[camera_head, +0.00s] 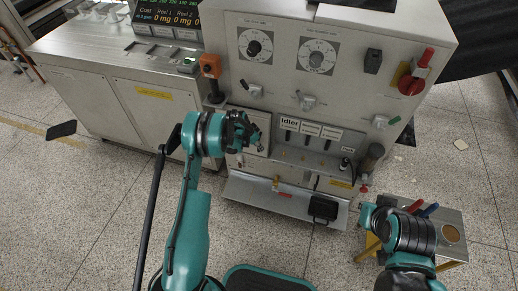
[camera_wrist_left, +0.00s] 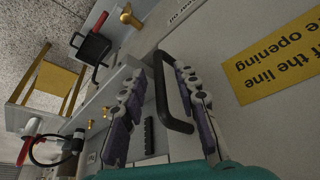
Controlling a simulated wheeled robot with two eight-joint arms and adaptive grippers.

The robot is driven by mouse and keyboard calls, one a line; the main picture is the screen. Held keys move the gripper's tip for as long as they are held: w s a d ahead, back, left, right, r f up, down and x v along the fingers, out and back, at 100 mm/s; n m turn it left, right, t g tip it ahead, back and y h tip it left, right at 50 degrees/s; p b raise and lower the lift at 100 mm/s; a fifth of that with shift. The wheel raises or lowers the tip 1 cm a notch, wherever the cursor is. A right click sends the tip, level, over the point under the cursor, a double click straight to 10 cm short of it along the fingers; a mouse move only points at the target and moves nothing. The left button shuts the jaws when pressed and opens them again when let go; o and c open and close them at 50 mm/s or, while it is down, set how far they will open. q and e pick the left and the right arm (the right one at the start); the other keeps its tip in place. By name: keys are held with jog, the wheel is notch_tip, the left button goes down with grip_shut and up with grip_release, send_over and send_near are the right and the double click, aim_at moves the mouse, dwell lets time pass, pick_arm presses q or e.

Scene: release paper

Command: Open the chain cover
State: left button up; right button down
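The chain cover appears to be the grey panel (camera_wrist_left: 235,45) in the left wrist view, with a yellow warning label (camera_wrist_left: 285,65) about opening. A black bar handle (camera_wrist_left: 174,122) stands out from it. My left gripper (camera_wrist_left: 158,80) is open, with its two fingers spread near the handle and the bar showing between them. I cannot tell whether they touch it. In the head view the left gripper (camera_head: 254,137) is at the machine front and hides much of this panel. My right gripper (camera_head: 366,218) is beside the small side table; its fingers are unclear.
A small side table (camera_head: 452,249) holds red and blue-handled tools at right. An orange switch box (camera_head: 210,66) stands above the left arm.

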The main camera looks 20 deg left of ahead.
pick_arm(q)
jog(key=shift+w+d+f, duration=0.1)
jog(key=shift+w+f, duration=0.15)
jog(key=shift+f, duration=0.35)
grip_shut()
jog(key=shift+s, duration=0.1)
